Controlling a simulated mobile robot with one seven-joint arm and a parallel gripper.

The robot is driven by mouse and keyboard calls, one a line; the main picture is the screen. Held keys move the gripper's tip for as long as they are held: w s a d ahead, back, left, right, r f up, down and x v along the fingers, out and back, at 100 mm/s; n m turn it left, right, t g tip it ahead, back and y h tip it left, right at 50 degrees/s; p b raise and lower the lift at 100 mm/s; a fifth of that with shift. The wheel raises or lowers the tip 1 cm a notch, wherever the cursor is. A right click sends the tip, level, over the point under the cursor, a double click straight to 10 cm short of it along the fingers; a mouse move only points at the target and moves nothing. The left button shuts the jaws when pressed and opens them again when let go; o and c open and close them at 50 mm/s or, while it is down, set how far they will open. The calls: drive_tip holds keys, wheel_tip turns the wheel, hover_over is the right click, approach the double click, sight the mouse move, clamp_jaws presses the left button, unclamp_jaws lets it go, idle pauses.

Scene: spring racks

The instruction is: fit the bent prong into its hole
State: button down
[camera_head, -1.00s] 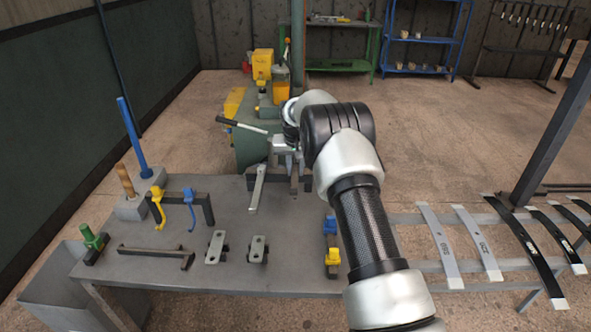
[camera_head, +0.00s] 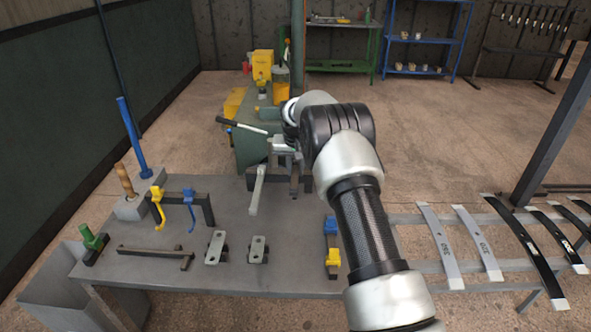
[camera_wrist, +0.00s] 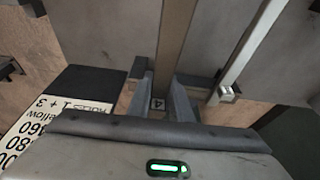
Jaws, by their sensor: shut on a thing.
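My gripper (camera_wrist: 164,88) is shut on a long, narrow brown-grey bar (camera_wrist: 178,28). In the wrist view the bar passes between the two fingers and runs up out of the picture. In the head view my gripper (camera_head: 287,155) is over the back edge of the table, and a dark bar end (camera_head: 294,183) shows below it. A bent prong and its hole cannot be made out clearly.
A light grey lever (camera_head: 257,190) lies just left of my gripper; a light bar (camera_wrist: 243,57) shows in the wrist view. A dark stand with yellow and blue hooks (camera_head: 185,195) and two grey clamps (camera_head: 216,247) occupy the table (camera_head: 115,285). Flat springs (camera_head: 438,244) lie at right.

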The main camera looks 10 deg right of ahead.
drive_tip(key=shift+f+b, duration=1.45)
drive_tip(key=shift+f, duration=0.85)
drive_tip(key=c, duration=1.5)
unclamp_jaws()
drive_tip(key=shift+s+f, duration=0.1)
drive_tip(key=v, duration=1.7)
drive_tip(key=shift+r, duration=0.3)
